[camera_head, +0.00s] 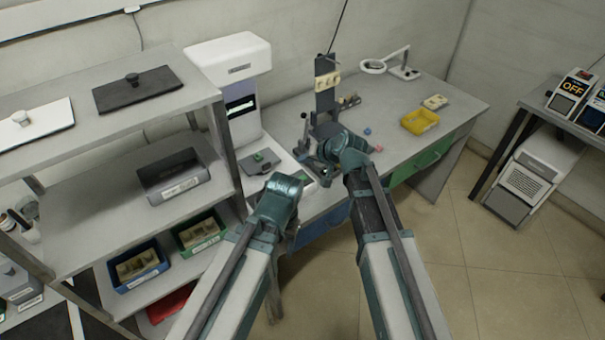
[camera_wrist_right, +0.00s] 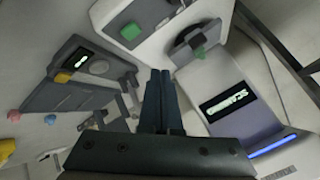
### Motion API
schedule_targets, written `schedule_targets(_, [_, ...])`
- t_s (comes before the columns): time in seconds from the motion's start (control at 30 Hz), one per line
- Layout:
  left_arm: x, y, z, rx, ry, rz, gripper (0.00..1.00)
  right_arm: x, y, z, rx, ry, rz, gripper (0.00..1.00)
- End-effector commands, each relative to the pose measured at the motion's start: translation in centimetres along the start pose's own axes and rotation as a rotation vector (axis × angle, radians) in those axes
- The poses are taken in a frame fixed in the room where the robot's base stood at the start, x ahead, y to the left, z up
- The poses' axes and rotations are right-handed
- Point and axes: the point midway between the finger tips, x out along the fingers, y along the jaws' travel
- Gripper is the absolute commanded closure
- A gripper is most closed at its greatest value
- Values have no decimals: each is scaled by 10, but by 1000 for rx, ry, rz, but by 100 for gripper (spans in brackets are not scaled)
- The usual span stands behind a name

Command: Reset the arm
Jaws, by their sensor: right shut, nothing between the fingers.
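My right arm (camera_head: 384,237) reaches forward from the bottom to the workbench, with its wrist over the bench by the dark upright fixture (camera_head: 326,85). My right gripper shows in the wrist view (camera_wrist_right: 162,80) with its two dark fingers together and nothing between them. In the head view it is mostly hidden by the wrist. My left arm (camera_head: 243,260) reaches up beside the shelf, its bent wrist (camera_head: 279,190) in front of the bench edge. Its fingers are hidden.
A grey shelf (camera_head: 60,225) with bins stands close on the left. A white machine with a lit screen (camera_head: 240,105) stands behind my arms. A yellow tray (camera_head: 420,121) and a magnifier lamp (camera_head: 374,66) are on the bench. Open floor (camera_head: 500,270) lies at the lower right.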

Motion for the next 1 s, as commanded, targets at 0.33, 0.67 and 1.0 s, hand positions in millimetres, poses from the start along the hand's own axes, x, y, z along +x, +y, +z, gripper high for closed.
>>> schedule_targets(0.33, [1,0,0,0,0,0,42,1,1,1,0,0,0,100])
schedule_targets(0.67, [1,0,0,0,0,0,42,0,0,10,-13,-20,9,100])
schedule_targets(1.0, [1,0,0,0,0,0,42,-56,23,176,-281,-472,308,100])
